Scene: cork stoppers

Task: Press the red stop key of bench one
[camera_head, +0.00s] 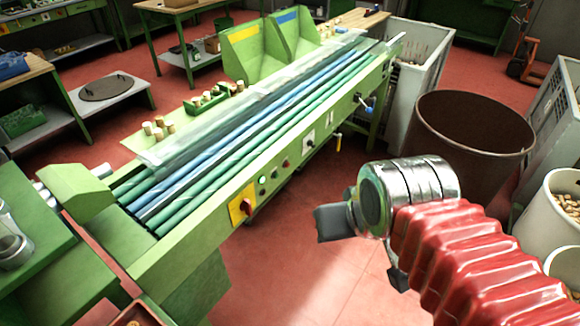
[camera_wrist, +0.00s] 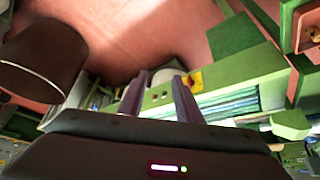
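Bench one appears to be the long green bench (camera_head: 190,235) with blue and green rollers. Its front panel carries a yellow plate with a red switch (camera_head: 246,206) and, farther along, a small red key (camera_head: 285,163) beside pale and green buttons. Which red control is the stop key I cannot tell for sure. My gripper (camera_head: 335,222) hangs in front of the panel, to its right, apart from it. In the wrist view its two dark fingers (camera_wrist: 160,88) stand apart with nothing held; the yellow plate (camera_wrist: 195,79) shows just right of them.
Corks (camera_head: 158,128) stand on the bench's far side. A lever with a blue knob (camera_head: 367,104) sticks out of the panel's far part. The red floor before the panel is clear.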

